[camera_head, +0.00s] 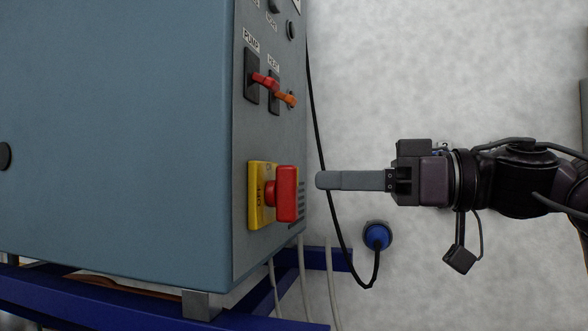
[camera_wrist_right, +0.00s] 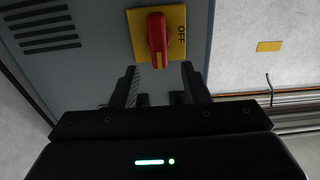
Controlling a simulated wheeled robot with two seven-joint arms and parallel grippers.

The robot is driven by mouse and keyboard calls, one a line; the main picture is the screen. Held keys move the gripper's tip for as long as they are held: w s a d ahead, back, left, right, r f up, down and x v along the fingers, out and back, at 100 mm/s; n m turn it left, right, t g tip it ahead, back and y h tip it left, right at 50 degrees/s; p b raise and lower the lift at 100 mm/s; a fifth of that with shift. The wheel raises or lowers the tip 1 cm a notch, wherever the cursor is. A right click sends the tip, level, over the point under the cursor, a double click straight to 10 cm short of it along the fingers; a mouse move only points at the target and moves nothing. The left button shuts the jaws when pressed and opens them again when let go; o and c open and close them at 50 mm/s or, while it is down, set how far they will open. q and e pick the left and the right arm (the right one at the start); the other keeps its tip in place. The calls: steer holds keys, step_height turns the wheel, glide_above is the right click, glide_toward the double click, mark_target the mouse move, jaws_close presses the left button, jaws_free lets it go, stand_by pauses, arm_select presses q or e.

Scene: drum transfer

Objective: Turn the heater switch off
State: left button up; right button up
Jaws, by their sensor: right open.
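The heater switch (camera_head: 286,99) is an orange lever on a black plate under a small label that seems to read HEAT, on the control panel of a blue-grey cabinet in the head view. Whether it is on or off I cannot tell. Beside it is the red lever of the pump switch (camera_head: 264,81). My right gripper (camera_head: 322,180) is to the right of the panel, below the heater switch and apart from it. In the right wrist view its two fingers (camera_wrist_right: 159,84) are open with nothing between them. My left gripper is out of view.
A red rotary knob (camera_head: 286,194) on a yellow plate marked OFF faces the right gripper; it also shows beyond the fingers in the wrist view (camera_wrist_right: 157,40). A black cable (camera_head: 316,110) runs down to a blue plug (camera_head: 377,236). A blue frame (camera_head: 70,290) is under the cabinet.

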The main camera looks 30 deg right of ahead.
mark_target(297, 180)
steer(key=p+x, duration=0.1)
steer(key=x, duration=0.1)
steer(key=shift+w+a+r, duration=0.2)
steer(key=shift+w, duration=0.05)
steer(key=shift+p+x, duration=0.55)
steer(key=shift+x, duration=0.6)
steer(key=shift+w+a+f, duration=0.1)
steer(key=shift+w+f, duration=0.1)
steer(key=shift+s, duration=0.1)
steer(key=c, duration=0.7)
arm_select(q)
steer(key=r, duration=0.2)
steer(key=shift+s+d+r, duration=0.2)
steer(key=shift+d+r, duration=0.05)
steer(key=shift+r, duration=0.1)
arm_select(e)
jaws_close()
